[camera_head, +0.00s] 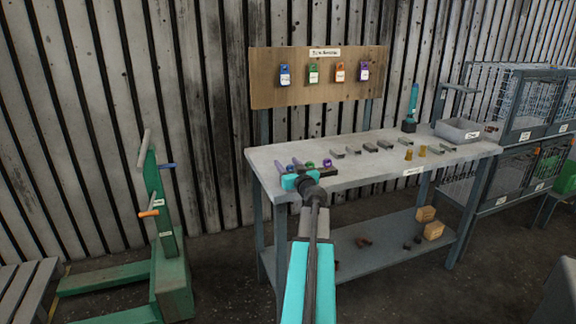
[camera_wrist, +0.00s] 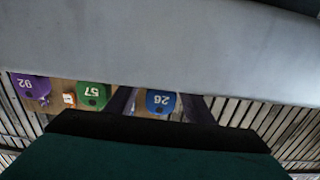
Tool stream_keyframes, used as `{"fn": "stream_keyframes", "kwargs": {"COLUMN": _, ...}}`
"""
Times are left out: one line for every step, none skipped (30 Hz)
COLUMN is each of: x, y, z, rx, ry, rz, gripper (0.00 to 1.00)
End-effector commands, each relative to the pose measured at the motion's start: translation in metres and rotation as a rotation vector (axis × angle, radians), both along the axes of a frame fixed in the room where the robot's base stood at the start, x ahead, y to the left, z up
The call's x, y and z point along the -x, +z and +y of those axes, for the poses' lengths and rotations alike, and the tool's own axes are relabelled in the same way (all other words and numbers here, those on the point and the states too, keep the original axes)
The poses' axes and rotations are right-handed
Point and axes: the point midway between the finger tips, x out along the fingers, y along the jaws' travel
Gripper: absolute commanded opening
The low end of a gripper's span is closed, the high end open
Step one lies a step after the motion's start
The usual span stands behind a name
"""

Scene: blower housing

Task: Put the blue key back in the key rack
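The key rack (camera_head: 322,171) is a dark strip at the front left of the bench, partly hidden by my wrist. A green key (camera_head: 310,165) and a purple key (camera_head: 328,163) stand in it. In the wrist view, upside down, a blue key tag marked 26 (camera_wrist: 161,102) appears in line with the green tag marked 57 (camera_wrist: 92,95) and the purple tag marked 92 (camera_wrist: 31,87). My gripper (camera_head: 289,166) is at the rack's left end. Its dark fingers are apart, one each side of the blue key, with visible gaps. The key's lower end is hidden.
A board (camera_head: 265,92) behind the bench holds blue, green, orange and purple locks. Several small metal parts lie on the bench top (camera_head: 370,172). A grey bin (camera_head: 461,131) stands at its right. A green stand (camera_head: 160,205) with blue and orange bars is at left.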

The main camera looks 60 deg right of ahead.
Motion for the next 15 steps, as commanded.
{"fn": "stream_keyframes", "kwargs": {"x": 0.0001, "y": 0.0000, "z": -0.0001, "rx": 0.000, "ry": 0.000, "rz": 0.000, "gripper": 0.48}}
{"fn": "stream_keyframes", "kwargs": {"x": 0.0001, "y": 0.0000, "z": -0.0001, "rx": 0.000, "ry": 0.000, "rz": 0.000, "gripper": 0.48}}
{"fn": "stream_keyframes", "kwargs": {"x": 0.0001, "y": 0.0000, "z": -0.0001, "rx": 0.000, "ry": 0.000, "rz": 0.000, "gripper": 0.48}}
{"fn": "stream_keyframes", "kwargs": {"x": 0.0001, "y": 0.0000, "z": -0.0001, "rx": 0.000, "ry": 0.000, "rz": 0.000, "gripper": 0.48}}
{"fn": "stream_keyframes", "kwargs": {"x": 0.0001, "y": -0.0001, "z": -0.0001, "rx": 0.000, "ry": 0.000, "rz": 0.000, "gripper": 0.48}}
{"fn": "stream_keyframes", "kwargs": {"x": 0.0001, "y": -0.0001, "z": 0.0000, "rx": 0.000, "ry": 0.000, "rz": 0.000, "gripper": 0.48}}
{"fn": "stream_keyframes", "kwargs": {"x": 0.0002, "y": -0.0002, "z": 0.0002, "rx": 0.000, "ry": 0.000, "rz": 0.000, "gripper": 0.48}}
{"fn": "stream_keyframes", "kwargs": {"x": 0.0006, "y": -0.0002, "z": 0.0003, "rx": 0.000, "ry": 0.000, "rz": 0.000, "gripper": 0.48}}
{"fn": "stream_keyframes", "kwargs": {"x": 0.0011, "y": -0.0002, "z": 0.0008, "rx": 0.000, "ry": 0.000, "rz": 0.000, "gripper": 0.48}}
{"fn": "stream_keyframes", "kwargs": {"x": 0.0018, "y": -0.0003, "z": 0.0013, "rx": 0.000, "ry": 0.000, "rz": 0.000, "gripper": 0.48}}
{"fn": "stream_keyframes", "kwargs": {"x": 0.0024, "y": -0.0003, "z": 0.0019, "rx": 0.000, "ry": 0.000, "rz": 0.000, "gripper": 0.48}}
{"fn": "stream_keyframes", "kwargs": {"x": 0.0037, "y": -0.0004, "z": 0.0029, "rx": 0.000, "ry": 0.000, "rz": 0.000, "gripper": 0.48}}
{"fn": "stream_keyframes", "kwargs": {"x": 0.0048, "y": -0.0004, "z": 0.0037, "rx": 0.000, "ry": 0.000, "rz": 0.000, "gripper": 0.48}}
{"fn": "stream_keyframes", "kwargs": {"x": 0.0062, "y": -0.0005, "z": 0.0047, "rx": 0.000, "ry": -0.001, "rz": 0.000, "gripper": 0.48}}
{"fn": "stream_keyframes", "kwargs": {"x": 0.0082, "y": -0.0006, "z": 0.0062, "rx": 0.001, "ry": -0.001, "rz": 0.001, "gripper": 0.48}}
